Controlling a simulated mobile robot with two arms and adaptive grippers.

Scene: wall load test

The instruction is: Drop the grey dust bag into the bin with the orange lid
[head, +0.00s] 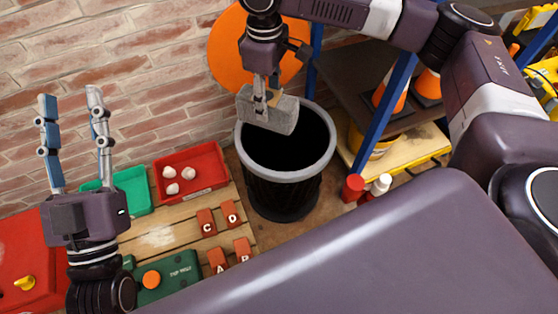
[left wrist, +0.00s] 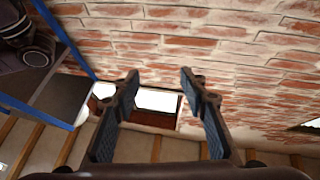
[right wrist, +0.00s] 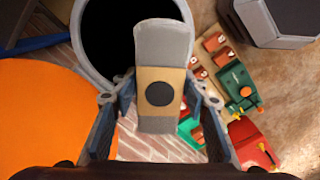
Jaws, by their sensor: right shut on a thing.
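The grey dust bag (head: 283,114) is held over the mouth of the black bin (head: 329,139), which has a grey rim. My right gripper (head: 262,97) is shut on the bag. In the right wrist view the bag (right wrist: 163,42) shows a tan panel with a dark round hole between the fingers, and the bin's opening lies beyond it. The round orange lid (head: 227,48) stands up behind the bin against the brick wall; it also shows in the right wrist view (right wrist: 40,120). My left gripper (head: 72,140) is open and empty at the left, fingers pointing up.
A wooden pallet table (head: 160,238) left of the bin carries a red tray (head: 205,175) with white lumps, a green tray (head: 133,188), lettered red blocks (head: 207,222) and a green device (head: 175,273). A blue-framed shelf (head: 385,100) with cones stands right of the bin.

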